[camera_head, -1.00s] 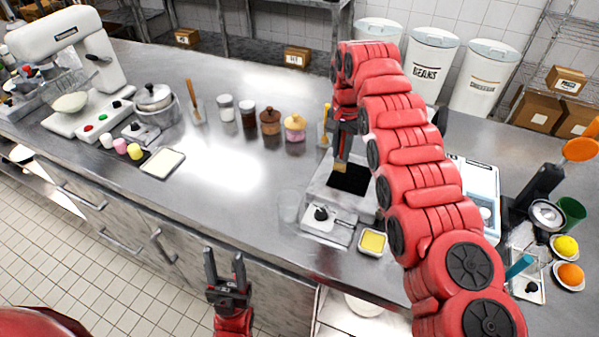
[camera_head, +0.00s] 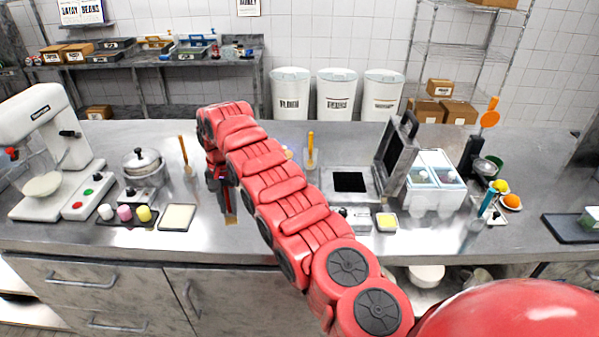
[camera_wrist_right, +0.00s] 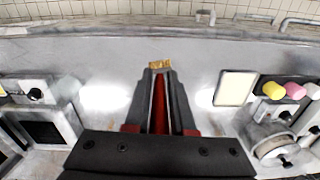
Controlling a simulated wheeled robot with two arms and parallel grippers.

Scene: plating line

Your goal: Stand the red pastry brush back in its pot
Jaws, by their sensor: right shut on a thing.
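My right gripper (camera_head: 222,182) is shut on the red pastry brush, above the counter left of the middle. In the right wrist view the gripper (camera_wrist_right: 159,75) has the brush's red handle (camera_wrist_right: 159,105) between its fingers, and tan bristles (camera_wrist_right: 159,65) stick out past the tips. In the head view the bristles (camera_head: 231,219) hang downward; my arm and fingers hide most of the handle. I cannot make out an empty pot now; my right arm covers part of the counter. My left gripper is out of view.
Orange-handled tools stand at the left (camera_head: 184,152) and middle (camera_head: 311,146) of the counter. A white tray (camera_head: 178,217) and small coloured cups (camera_head: 124,213) lie left of the gripper. A cooker with an open lid (camera_head: 396,150) stands right of my arm.

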